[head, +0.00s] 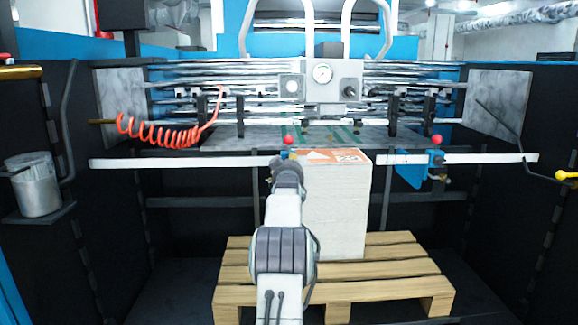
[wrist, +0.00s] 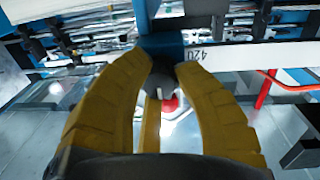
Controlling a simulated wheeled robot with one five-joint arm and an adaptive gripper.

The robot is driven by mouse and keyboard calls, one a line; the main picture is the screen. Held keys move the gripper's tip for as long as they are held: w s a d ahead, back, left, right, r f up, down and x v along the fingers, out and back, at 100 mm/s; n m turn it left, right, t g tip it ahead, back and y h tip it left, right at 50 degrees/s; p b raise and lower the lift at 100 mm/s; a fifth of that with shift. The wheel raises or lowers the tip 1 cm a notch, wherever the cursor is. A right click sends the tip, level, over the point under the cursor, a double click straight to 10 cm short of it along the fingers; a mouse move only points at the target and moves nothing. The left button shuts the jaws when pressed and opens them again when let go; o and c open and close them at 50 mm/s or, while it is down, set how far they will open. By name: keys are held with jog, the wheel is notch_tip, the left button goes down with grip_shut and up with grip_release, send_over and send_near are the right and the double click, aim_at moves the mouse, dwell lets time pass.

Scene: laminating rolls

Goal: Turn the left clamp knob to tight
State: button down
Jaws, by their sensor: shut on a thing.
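The left clamp sits on the white bar (head: 185,162), mostly hidden behind my gripper in the head view; its red ball (head: 288,140) shows above. In the wrist view its blue body (wrist: 165,44) is just past my fingertips, next to a white strip marked "420". My gripper (wrist: 168,70) has its yellow-brown fingers closed around the dark left clamp knob (wrist: 158,82). The knob shows between them with a small pale part. I cannot read whether it is tight or loose. In the head view my gripper (head: 287,166) is at the bar.
The right clamp (head: 435,158), blue with a red ball, is on the bar's right part. A white stack (head: 340,215) with an orange-and-white top stands on a wooden pallet (head: 400,268). A coiled red hose (head: 155,132) hangs left. Rollers and a gauge panel are behind.

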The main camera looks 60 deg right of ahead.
jog(key=shift+f+m+b, duration=0.1)
jog(key=shift+m+b, duration=0.6)
jog(key=shift+b, duration=0.25)
jog(key=shift+r+m, duration=0.25)
jog(key=shift+m, duration=1.25)
jog(key=c, duration=0.9)
grip_release()
jog(key=shift+f, duration=0.1)
jog(key=v, duration=1.2)
